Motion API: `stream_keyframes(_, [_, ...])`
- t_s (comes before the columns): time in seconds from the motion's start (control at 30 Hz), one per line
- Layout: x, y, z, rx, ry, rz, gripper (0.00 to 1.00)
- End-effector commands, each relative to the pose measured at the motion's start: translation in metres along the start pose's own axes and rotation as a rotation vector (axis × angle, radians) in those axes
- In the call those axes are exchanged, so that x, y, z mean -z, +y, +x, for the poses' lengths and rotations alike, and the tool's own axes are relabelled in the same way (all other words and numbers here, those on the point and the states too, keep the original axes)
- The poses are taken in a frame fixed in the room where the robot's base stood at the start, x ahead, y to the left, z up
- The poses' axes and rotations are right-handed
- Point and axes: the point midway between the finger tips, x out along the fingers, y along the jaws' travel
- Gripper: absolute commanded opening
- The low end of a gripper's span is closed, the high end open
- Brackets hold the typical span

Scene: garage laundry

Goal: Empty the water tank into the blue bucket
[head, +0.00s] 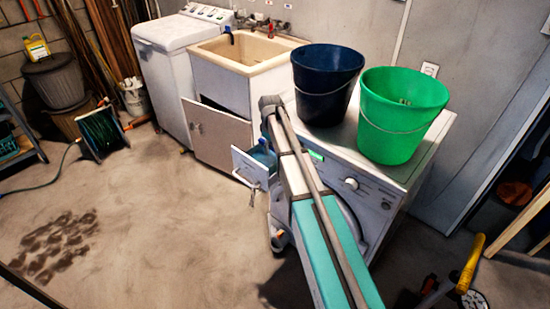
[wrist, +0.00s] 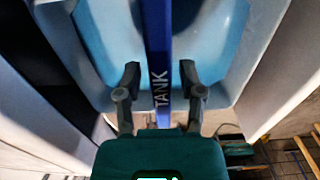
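The water tank (head: 263,155) is pale blue and sits in the pulled-out drawer (head: 243,166) of the white dryer (head: 352,182). In the wrist view, the tank (wrist: 210,40) has a dark blue bar handle (wrist: 158,35) lettered TANK. My gripper (wrist: 159,80) is open, with one finger on each side of the handle and visible gaps between. In the head view the gripper is hard to make out beside the drawer. The blue bucket (head: 323,90), dark navy, stands upright on the dryer top. Its inner bottom is hidden.
A green bucket (head: 400,120) stands right of the blue one on the dryer. A utility sink (head: 247,52) over an ajar cabinet door (head: 215,134) and a washer (head: 170,60) stand left. A hose reel (head: 101,133) is farther left.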

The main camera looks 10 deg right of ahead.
Motion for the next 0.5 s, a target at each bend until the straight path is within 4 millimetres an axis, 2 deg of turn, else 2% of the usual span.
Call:
stream_keyframes(0.03, [0.0001, -0.0001, 0.0000, 0.000, 0.000, 0.000, 0.33])
stream_keyframes(0.2, [0.0001, -0.0001, 0.0000, 0.000, 0.000, 0.000, 0.01])
stream_keyframes(0.5, [0.0000, -0.0001, -0.0002, 0.000, 0.000, 0.000, 0.00])
